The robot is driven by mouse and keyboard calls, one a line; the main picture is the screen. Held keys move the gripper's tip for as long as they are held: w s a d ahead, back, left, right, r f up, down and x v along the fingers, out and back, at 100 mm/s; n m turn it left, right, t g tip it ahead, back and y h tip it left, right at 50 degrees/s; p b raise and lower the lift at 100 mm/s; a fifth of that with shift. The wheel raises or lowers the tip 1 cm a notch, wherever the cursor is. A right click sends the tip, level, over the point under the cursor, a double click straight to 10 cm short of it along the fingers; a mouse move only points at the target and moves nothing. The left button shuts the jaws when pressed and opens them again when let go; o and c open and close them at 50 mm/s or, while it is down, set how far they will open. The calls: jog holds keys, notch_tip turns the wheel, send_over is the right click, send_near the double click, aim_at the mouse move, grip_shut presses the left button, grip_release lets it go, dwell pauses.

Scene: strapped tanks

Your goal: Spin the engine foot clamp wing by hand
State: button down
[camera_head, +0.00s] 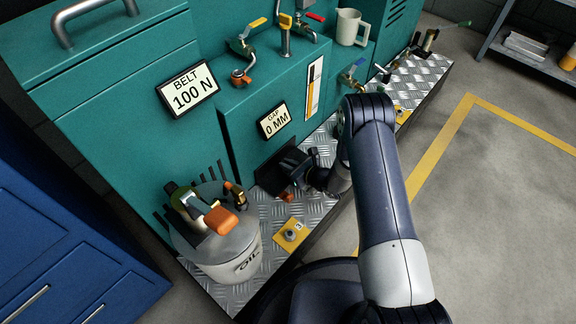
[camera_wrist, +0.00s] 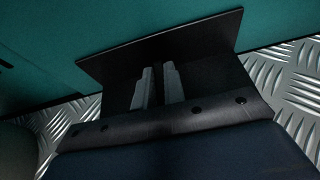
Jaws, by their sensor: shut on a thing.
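My gripper (camera_wrist: 158,68) shows its two grey fingers close together with a narrow dark gap between them, against a black plate (camera_wrist: 205,36). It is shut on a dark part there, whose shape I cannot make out. In the head view my gripper (camera_head: 300,177) is low at the black plate (camera_head: 271,178), by the foot of the teal machine. No wing shows clearly at the fingers, so I cannot tell if the held part is the clamp wing. A yellow plate with a round grey fitting (camera_head: 291,233) lies apart from my gripper, nearer the front edge.
A grey oil bucket (camera_head: 232,262) holding tools stands left of my gripper on the tread-plate ledge (camera_head: 268,218). The teal machine (camera_head: 130,140) rises behind, with a "BELT 100 N" sign (camera_head: 188,90) and a "GAP 0 MM" sign (camera_head: 274,120). Open floor (camera_head: 490,220) lies to the right.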

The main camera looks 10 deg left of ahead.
jog(key=shift+s+d+f, duration=0.1)
jog(key=shift+s+f, duration=0.05)
jog(key=shift+f, duration=0.1)
jog(key=c, duration=1.6)
grip_release()
jog(key=shift+o, duration=0.6)
jog(key=p+v, duration=0.3)
jog(key=v, duration=0.7)
jog(key=shift+s+d+r+p, duration=0.1)
jog(key=shift+d+r+p, duration=0.1)
jog(key=shift+d+p, duration=0.2)
jog(key=shift+a, duration=0.1)
